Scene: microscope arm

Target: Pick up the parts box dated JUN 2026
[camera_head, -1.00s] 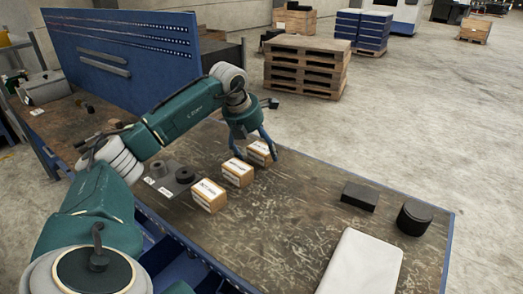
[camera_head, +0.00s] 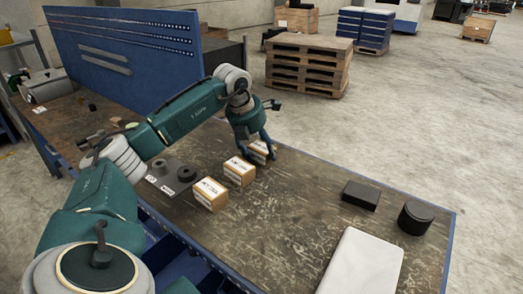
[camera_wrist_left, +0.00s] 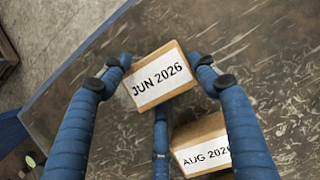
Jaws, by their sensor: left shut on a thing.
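The parts box dated JUN 2026 (camera_wrist_left: 155,72) is a small brown box with a white label, between my left gripper's fingers in the left wrist view. In the head view it is the farthest box of a row of three (camera_head: 261,150), partly hidden by the fingers. My left gripper (camera_head: 256,148) is shut on it, with blue fingers on both sides; its fingers also show in the left wrist view (camera_wrist_left: 160,75). Whether the box is clear of the table cannot be told. My right gripper is not in view.
The other boxes, the middle one (camera_head: 239,172) and the nearest (camera_head: 210,195), stand on the worn workbench (camera_head: 290,210). Dark round parts (camera_head: 186,174) lie left of them. A black block (camera_head: 360,196), a black cylinder (camera_head: 415,217) and a pale flat case (camera_head: 362,262) are at the right.

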